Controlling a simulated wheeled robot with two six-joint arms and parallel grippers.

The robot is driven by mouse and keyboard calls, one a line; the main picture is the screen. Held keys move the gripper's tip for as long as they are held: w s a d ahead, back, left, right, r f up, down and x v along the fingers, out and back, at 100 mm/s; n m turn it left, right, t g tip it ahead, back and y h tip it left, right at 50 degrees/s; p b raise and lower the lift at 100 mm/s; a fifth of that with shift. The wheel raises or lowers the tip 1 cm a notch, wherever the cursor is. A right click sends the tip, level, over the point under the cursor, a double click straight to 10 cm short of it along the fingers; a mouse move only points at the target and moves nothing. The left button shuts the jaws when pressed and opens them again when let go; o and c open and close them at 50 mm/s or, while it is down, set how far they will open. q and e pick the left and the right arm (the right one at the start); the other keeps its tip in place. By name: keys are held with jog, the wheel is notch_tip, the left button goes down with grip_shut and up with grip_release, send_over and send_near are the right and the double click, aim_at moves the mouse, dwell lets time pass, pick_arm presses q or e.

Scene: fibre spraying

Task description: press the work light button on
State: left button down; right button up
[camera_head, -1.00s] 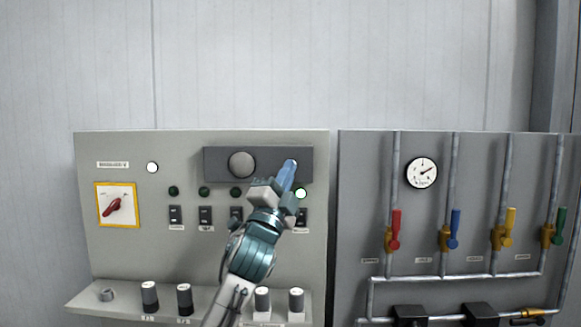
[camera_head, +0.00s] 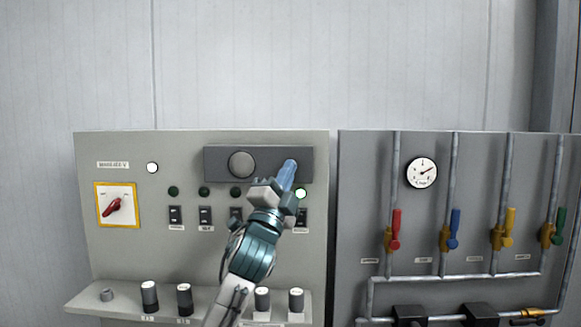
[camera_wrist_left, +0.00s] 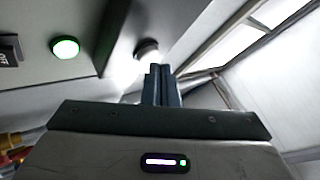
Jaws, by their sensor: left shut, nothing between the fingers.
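My left gripper (camera_head: 289,166) is shut and empty, its blue fingers pointing at the right end of a dark plate (camera_head: 270,152) on the grey control panel. In the left wrist view the shut fingers (camera_wrist_left: 161,68) reach toward a small round button-like part (camera_wrist_left: 147,48) with a bright glow around it. The tips appear very close to it; I cannot tell whether they touch. In the head view my fingers largely cover that spot. A round grey disc (camera_head: 241,165) sits further left on the plate. My right gripper is not in view.
Below the plate are several switches (camera_head: 205,215) and dark green lamps (camera_head: 204,192); one lamp glows green (camera_head: 301,193). A red rotary switch (camera_head: 115,205) is at left. Knobs (camera_head: 184,299) stand on the ledge. Piping with coloured valves (camera_head: 454,230) is at right.

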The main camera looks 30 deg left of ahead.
pick_arm(q)
jog(key=shift+w+a, duration=0.2)
jog(key=shift+w, duration=0.1)
jog(key=shift+s+d, duration=0.1)
jog(key=shift+s, duration=0.05)
jog(key=shift+s+d, duration=0.1)
jog(key=shift+s, duration=0.15)
dwell(0.4)
jog(key=s+d+p, duration=0.1)
jog(key=s+d, duration=0.2)
jog(key=s, duration=0.2)
jog(key=shift+p, duration=0.3)
dwell(0.3)
